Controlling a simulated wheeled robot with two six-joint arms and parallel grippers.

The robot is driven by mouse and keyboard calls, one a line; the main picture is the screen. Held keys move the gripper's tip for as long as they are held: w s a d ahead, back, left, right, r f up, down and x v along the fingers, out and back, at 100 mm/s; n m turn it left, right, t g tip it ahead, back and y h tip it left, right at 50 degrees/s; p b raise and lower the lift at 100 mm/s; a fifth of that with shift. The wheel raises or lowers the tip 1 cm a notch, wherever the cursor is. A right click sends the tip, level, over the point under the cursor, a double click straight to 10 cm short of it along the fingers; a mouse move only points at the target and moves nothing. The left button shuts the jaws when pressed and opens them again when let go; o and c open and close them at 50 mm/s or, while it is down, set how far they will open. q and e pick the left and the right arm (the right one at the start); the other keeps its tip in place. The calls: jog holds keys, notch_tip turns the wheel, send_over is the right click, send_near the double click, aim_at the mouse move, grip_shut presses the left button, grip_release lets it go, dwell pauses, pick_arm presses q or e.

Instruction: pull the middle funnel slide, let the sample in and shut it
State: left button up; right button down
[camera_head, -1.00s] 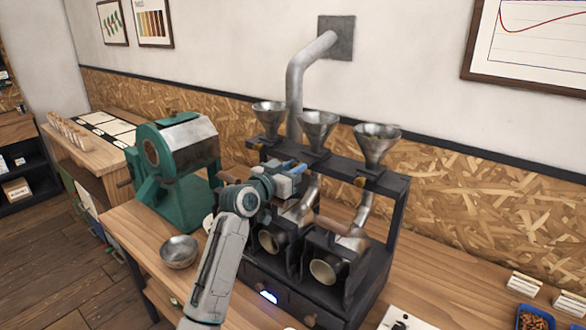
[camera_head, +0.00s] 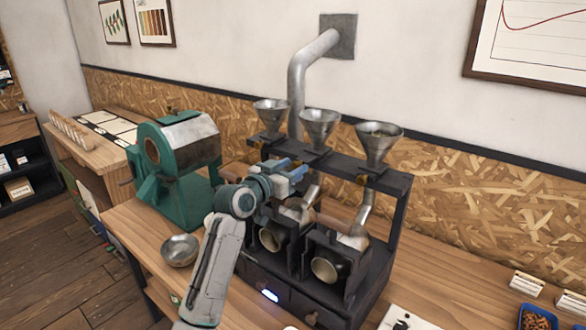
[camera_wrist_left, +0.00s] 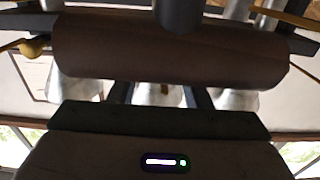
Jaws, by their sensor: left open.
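Three metal funnels stand in a row on a dark rack (camera_head: 392,178). The middle funnel (camera_head: 318,123) sits between the left funnel (camera_head: 271,111) and the right funnel (camera_head: 378,143). A brass knob (camera_head: 360,180) shows under the right funnel. The middle slide is not clearly visible; my gripper covers the area just below and in front of it. My left gripper (camera_head: 293,170) is open, close in front of the rack below the middle funnel. Contact with the slide cannot be told. In the left wrist view, a brass knob (camera_wrist_left: 33,48) shows at the left.
Two roaster drums, one (camera_head: 272,237) at left and one (camera_head: 330,266) at right, face forward below the rack. A green machine (camera_head: 178,160) stands left, with a metal bowl (camera_head: 180,250) before it. A blue tray (camera_head: 537,318) lies far right. The bench between is mostly clear.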

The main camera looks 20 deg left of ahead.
pick_arm(q)
jog(key=b+v, duration=0.3)
jog(key=v, duration=0.7)
dwell(0.5)
dwell(0.6)
